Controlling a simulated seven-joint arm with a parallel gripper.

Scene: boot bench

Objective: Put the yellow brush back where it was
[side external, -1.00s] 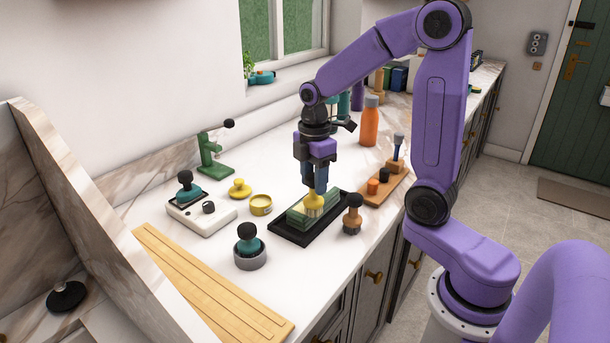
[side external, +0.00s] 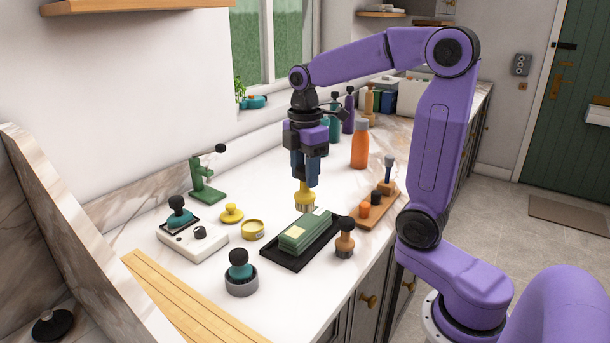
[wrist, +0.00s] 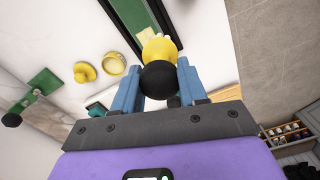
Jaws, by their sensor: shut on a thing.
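The yellow brush (side external: 305,197) is upright between the fingers of my gripper (side external: 306,183), which is shut on it. The brush hangs above the back part of the green block (side external: 300,236), apparently clear of it. The block lies in a black tray (side external: 281,260) on the counter. In the wrist view my gripper (wrist: 160,85) has its two blue fingers either side of the brush's black knob. The yellow body of the brush (wrist: 160,48) shows beyond the knob. The fingers partly hide the top of the brush in the side view.
A wooden-bodied brush (side external: 345,240) stands right of the tray. A wooden rack (side external: 383,208) and an orange bottle (side external: 360,146) are behind it. A yellow tin (side external: 253,230), yellow knobbed piece (side external: 231,213), teal brush in a grey cup (side external: 241,285) and white device (side external: 205,247) stand left.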

